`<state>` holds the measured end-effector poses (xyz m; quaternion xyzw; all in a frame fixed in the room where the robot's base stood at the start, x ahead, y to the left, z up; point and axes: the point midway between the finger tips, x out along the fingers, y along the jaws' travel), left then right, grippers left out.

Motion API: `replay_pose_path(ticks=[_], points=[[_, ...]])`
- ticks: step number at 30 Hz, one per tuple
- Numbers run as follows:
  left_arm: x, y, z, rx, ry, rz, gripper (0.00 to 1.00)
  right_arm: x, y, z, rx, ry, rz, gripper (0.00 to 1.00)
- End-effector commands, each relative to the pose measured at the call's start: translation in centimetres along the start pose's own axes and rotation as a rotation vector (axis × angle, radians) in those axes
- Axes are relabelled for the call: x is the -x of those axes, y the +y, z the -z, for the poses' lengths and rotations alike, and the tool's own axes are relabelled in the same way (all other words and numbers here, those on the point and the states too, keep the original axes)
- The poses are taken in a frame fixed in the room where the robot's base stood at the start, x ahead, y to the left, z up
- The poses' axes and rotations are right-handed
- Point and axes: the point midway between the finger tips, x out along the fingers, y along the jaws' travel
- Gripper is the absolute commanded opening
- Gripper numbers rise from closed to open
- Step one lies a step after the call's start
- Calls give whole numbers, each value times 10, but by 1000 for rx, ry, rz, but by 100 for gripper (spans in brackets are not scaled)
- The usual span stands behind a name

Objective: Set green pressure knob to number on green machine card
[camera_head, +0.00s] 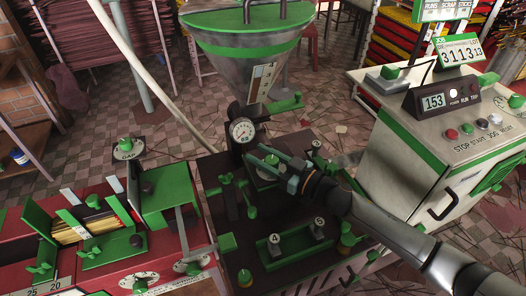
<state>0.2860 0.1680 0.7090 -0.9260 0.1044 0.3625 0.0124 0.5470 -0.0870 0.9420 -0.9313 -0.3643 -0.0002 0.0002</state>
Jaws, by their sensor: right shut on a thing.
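My right gripper (279,166) reaches in from the lower right over the dark, green-trimmed machine. It is shut on a green knob (271,160), which stands on a pale plate just right of the round white pressure gauge (242,130). The fingers partly cover the knob and its plate, so its markings and setting cannot be read. My left gripper is not in view.
A steel hopper with green bands (246,60) rises behind the gauge. A red bench (100,250) with green flaps and several labelled knobs is at left. My forearm crosses the machine's right side.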

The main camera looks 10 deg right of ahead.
Motion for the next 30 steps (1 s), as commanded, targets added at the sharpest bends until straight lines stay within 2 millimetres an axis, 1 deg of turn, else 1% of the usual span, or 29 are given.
replay_pose_path(ticks=[1,17,18,26,30], points=[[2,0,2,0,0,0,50,-1,1,4,3,4,11,0],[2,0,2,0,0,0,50,-1,0,3,3,5,42,0],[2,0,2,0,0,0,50,-1,0,3,3,5,42,43],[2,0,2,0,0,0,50,-1,-1,2,1,2,42,72],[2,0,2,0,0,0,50,0,-1,1,1,1,42,72]])
